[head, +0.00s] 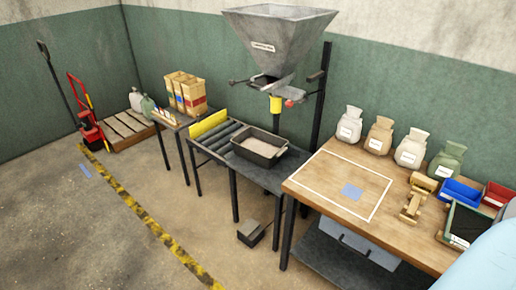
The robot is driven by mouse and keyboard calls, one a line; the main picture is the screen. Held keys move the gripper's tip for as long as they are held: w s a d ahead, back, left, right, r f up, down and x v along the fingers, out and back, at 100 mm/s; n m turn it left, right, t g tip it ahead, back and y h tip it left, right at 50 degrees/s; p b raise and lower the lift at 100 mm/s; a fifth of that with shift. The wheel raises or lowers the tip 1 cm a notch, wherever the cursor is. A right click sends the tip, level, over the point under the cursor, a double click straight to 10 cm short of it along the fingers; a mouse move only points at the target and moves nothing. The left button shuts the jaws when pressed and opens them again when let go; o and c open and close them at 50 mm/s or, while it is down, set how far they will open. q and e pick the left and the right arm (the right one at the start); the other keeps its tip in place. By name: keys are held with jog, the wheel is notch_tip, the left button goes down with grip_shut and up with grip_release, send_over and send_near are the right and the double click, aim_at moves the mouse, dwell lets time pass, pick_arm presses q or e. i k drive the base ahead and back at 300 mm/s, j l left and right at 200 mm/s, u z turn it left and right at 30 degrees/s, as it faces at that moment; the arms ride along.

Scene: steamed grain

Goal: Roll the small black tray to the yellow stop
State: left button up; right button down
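The small black tray (255,158) holds a pale pinkish-brown grain. It sits flat towards the right end of the dark rollers (220,138), under the hopper. The yellow stop (209,124) is an upright plate along the left end of the rollers. Bare rollers lie between the tray and the stop, so the two are apart. Neither of my grippers shows in the head view.
A dark flat top (275,178) joins the wooden table (360,228) on the right. Several sacks stand along its back. A side table (172,120) with paper bags stands beyond the stop.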

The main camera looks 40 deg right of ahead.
aim_at(263, 149)
jog(key=i+z, duration=0.15)
jog(key=i, duration=0.35)
jog(key=i+j+z, duration=0.15)
jog(key=i, duration=0.35)
jog(key=i+j+z, duration=0.2)
jog(key=i, duration=0.3)
jog(key=i+j+z, duration=0.1)
jog(key=i+z, duration=0.3)
jog(key=i+j+z, duration=0.15)
jog(key=z, duration=0.3)
jog(key=i+j+z, duration=0.25)
jog(key=z, duration=0.15)
jog(key=i+j+z, duration=0.25)
jog(key=z, duration=0.15)
jog(key=i+j+z, duration=0.2)
jog(key=j+z, duration=0.15)
jog(key=j, duration=0.1)
